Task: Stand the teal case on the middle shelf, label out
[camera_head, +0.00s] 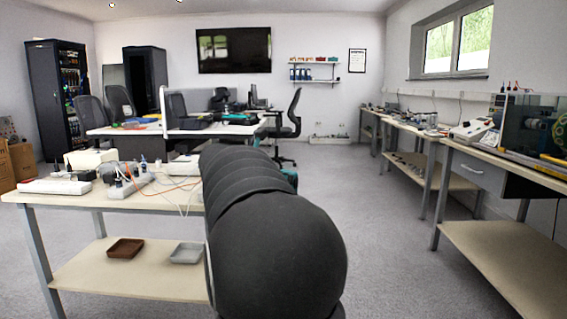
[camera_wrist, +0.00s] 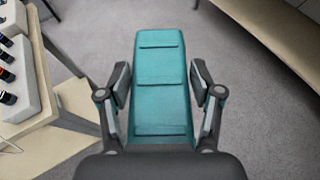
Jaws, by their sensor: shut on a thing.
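No label shows on this face. In the head view only a bit of teal (camera_head: 290,178) shows behind my dark arm, which hides the gripper. Wall shelves (camera_head: 314,81) with small boxes and bottles hang on the far wall. I cannot tell which shelf is the middle one.
A workbench (camera_head: 130,193) with instruments and a lower shelf holding a brown tray (camera_head: 125,248) and a grey tray (camera_head: 187,253) is at the left. Benches (camera_head: 500,158) line the right wall. Desks (camera_head: 200,129) and chairs stand farther back. The carpet aisle (camera_head: 365,200) between is clear.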

